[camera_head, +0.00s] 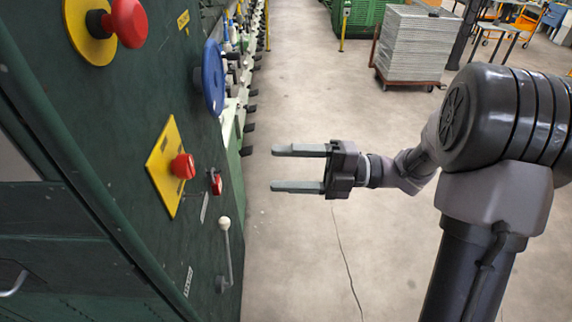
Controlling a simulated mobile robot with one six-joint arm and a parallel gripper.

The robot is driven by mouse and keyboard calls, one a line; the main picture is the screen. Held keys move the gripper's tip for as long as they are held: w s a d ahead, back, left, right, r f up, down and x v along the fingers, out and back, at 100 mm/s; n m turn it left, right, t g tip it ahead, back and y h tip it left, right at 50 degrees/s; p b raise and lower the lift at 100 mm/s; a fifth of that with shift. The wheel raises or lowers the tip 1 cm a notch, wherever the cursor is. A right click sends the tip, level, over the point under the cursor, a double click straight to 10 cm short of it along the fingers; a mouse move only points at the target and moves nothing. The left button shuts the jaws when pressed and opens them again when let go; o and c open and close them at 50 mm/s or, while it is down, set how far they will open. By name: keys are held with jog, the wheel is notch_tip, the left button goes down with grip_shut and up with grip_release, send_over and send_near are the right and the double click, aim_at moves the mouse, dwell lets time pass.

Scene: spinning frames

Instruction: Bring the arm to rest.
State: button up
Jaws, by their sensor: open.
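My gripper (297,168) is open and empty. Its two grey fingers are parallel and point left toward the green machine (90,190). A gap of bare floor shows in the picture between the fingertips and the machine's side. My dark arm reaches in from the right, bent at the elbow, and is held above the floor. Nothing is seen touching the gripper.
The machine carries red buttons (182,166) on yellow plates, a blue wheel (213,78) and a lever with a white knob (224,224). A stack of grey sheets (418,42) stands on a cart behind. The concrete floor (300,250) around the gripper is clear.

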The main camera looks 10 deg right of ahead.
jog(key=w+d+r+m+t+h, duration=0.2)
jog(key=w+r+m+t+h, duration=0.5)
jog(key=w+m+t, duration=0.4)
jog(key=d+r+m+t+h, duration=0.4)
jog(key=d+m+h, duration=0.45)
jog(key=m, duration=0.25)
jog(key=s+d+f+m+g+h, duration=0.15)
jog(key=s+f+m+g, duration=0.25)
jog(key=s+m, duration=0.4)
jog(key=s+f+m+g+h, duration=0.3)
jog(key=s+f+m, duration=0.15)
jog(key=s, duration=0.45)
jog(key=s+a+f+m+g+y, duration=0.3)
jog(key=s+a, duration=0.3)
jog(key=s, duration=0.4)
jog(key=shift+s+a+f+g, duration=0.25)
jog(key=shift+a+f+g, duration=0.1)
jog(key=shift+f, duration=0.15)
